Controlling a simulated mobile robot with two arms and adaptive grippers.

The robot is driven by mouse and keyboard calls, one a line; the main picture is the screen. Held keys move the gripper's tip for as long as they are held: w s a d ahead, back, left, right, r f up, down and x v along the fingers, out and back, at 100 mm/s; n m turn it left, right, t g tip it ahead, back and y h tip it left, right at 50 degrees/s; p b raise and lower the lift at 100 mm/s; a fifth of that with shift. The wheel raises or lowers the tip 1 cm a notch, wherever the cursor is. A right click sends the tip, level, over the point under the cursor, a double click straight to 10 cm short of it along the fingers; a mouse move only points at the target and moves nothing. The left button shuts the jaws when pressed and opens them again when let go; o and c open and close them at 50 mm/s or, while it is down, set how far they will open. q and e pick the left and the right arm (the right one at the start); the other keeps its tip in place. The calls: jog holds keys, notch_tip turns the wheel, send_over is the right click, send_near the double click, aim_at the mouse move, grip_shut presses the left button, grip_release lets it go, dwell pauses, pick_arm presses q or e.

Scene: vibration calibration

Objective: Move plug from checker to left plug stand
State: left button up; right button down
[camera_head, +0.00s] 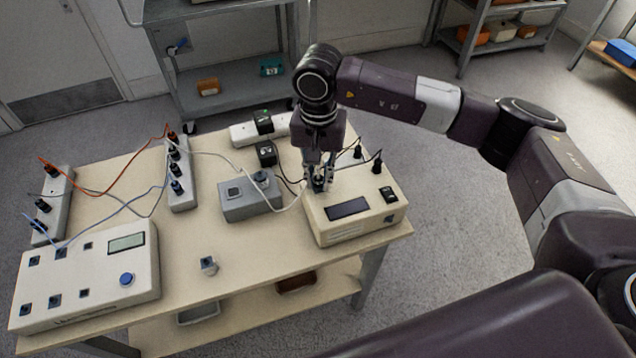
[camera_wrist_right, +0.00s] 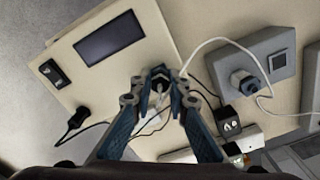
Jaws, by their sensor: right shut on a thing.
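The checker is a beige box (camera_head: 352,227) with a dark display and a switch, at the right end of the table; it also shows in the wrist view (camera_wrist_right: 150,55). My right gripper (camera_head: 319,186) points down at its left part. In the wrist view the fingers (camera_wrist_right: 160,88) are shut on a dark plug (camera_wrist_right: 159,74) with a white cable. I cannot tell whether the plug is still seated in the checker. Two grey plug stands are at the left: one at the far left (camera_head: 57,208), one (camera_head: 183,192) holding several dark plugs. My left gripper is not in view.
A grey box (camera_head: 236,209) with a plug stands left of the checker. A white calibration box (camera_head: 88,298) fills the front left. White, orange and blue cables cross the table.

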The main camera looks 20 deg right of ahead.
aim_at(318, 178)
jog(key=shift+n+b, duration=0.5)
jog(key=shift+n+b, duration=0.3)
jog(key=shift+n, duration=0.1)
jog(key=shift+n+b, duration=0.95)
jog(key=shift+n, duration=0.05)
dwell(0.3)
dwell(0.4)
jog(key=shift+r+b, duration=0.4)
jog(key=shift+r, duration=0.35)
dwell(0.7)
jog(key=shift+r, duration=0.1)
jog(key=shift+r+p, duration=0.65)
jog(key=shift+r, duration=1)
